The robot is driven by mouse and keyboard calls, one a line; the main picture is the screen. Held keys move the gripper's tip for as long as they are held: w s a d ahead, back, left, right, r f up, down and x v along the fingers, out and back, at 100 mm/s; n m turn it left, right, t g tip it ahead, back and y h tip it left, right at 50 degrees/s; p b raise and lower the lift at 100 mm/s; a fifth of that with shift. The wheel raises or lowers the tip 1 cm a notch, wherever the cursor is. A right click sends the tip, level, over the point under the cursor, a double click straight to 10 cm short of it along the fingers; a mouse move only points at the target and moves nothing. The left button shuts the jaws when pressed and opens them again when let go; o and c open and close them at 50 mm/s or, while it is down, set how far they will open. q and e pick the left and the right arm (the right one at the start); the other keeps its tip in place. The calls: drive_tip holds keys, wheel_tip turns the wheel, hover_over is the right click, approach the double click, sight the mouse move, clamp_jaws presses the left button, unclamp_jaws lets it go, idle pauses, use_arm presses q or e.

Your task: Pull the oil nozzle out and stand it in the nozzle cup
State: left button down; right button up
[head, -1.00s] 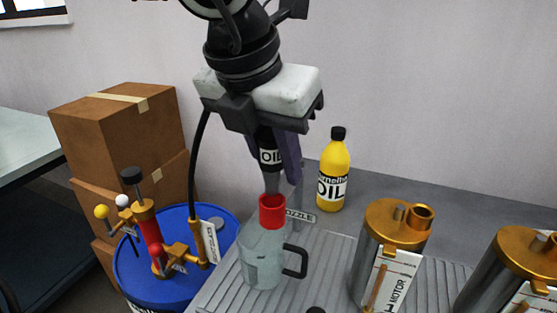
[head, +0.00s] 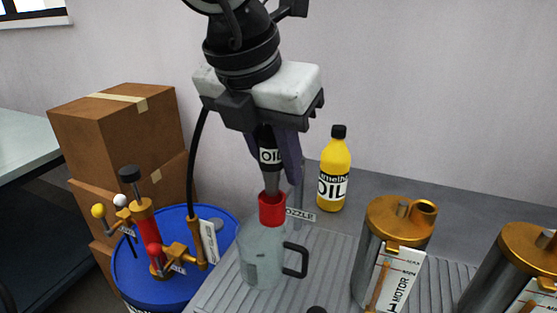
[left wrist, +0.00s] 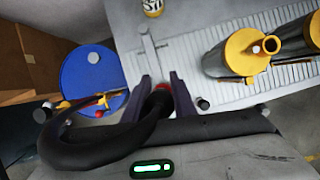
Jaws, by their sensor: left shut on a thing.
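My left gripper (head: 274,162) is shut on the oil nozzle (head: 270,156), a black body with an OIL label and a grey tip pointing down. In the left wrist view my gripper's fingers (left wrist: 160,82) flank the nozzle. The tip meets the mouth of a red cup (head: 271,209), next to a small sign reading partly "OZZLE" (head: 300,214). How deep the tip sits inside is hidden. The red cup overlaps the top of a clear jug (head: 260,262) with a black handle. A black hose (head: 192,165) runs from the gripper area to the drum pump.
A blue drum (head: 135,270) with a red and gold pump (head: 147,220) stands at left, beside stacked boxes (head: 125,130). A yellow oil bottle (head: 335,170) stands behind. Metal motor canisters (head: 395,245) stand right on the ribbed tray (head: 325,255).

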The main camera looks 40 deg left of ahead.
sight(279, 190)
use_arm(q)
drive_tip(key=shift+f+b, duration=0.55)
drive_tip(key=shift+f+b, duration=0.3)
drive_tip(key=shift+f, duration=0.2)
drive_tip(key=shift+f+b, duration=0.45)
drive_tip(key=shift+b, duration=0.3)
drive_tip(key=shift+f+b, duration=0.35)
drive_tip(key=c, duration=1.4)
unclamp_jaws()
